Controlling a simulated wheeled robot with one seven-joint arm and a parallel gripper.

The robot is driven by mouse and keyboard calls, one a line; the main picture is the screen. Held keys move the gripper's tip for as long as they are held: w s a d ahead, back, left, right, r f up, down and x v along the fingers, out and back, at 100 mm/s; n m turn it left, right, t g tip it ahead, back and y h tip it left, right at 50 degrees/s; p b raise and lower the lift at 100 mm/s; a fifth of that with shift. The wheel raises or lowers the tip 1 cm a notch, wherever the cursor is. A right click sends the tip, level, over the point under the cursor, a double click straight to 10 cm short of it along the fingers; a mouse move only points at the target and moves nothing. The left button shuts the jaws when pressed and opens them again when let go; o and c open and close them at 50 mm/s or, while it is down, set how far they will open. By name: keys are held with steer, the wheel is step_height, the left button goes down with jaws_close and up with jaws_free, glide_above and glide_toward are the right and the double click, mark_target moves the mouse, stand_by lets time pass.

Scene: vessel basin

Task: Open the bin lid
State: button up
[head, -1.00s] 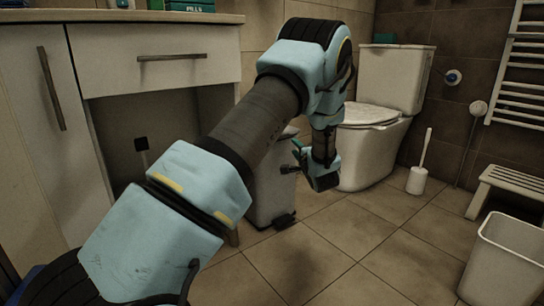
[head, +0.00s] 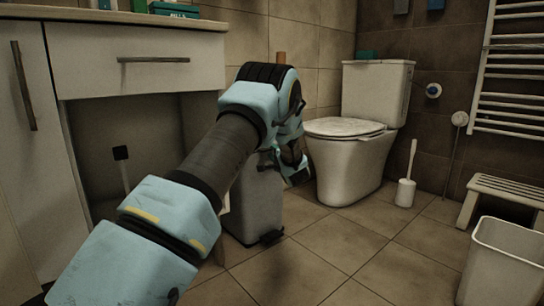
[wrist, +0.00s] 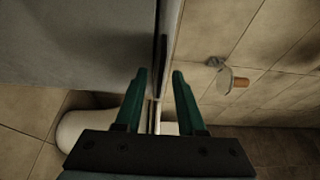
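The grey bin (head: 257,205) stands on the floor beside the cabinet, with its dark pedal (head: 271,238) at the foot. My arm hides its top and lid in the head view. In the wrist view the bin's grey side (wrist: 75,40) fills the upper left and ends at a dark edge. My gripper (wrist: 160,72) is open and empty, its two green fingers apart, with that dark edge running between them in the picture. I cannot tell whether either finger touches the bin. In the head view the gripper is close to the bin's upper right.
The toilet (head: 350,150) stands right of the bin, with a toilet brush (head: 405,178) beside it. A stool (head: 500,195) and a white basket (head: 505,262) are at the right. The cabinet (head: 140,70) is at the left. The floor in front is clear.

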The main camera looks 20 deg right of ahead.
jaws_close()
stand_by(0.3)
stand_by(1.2)
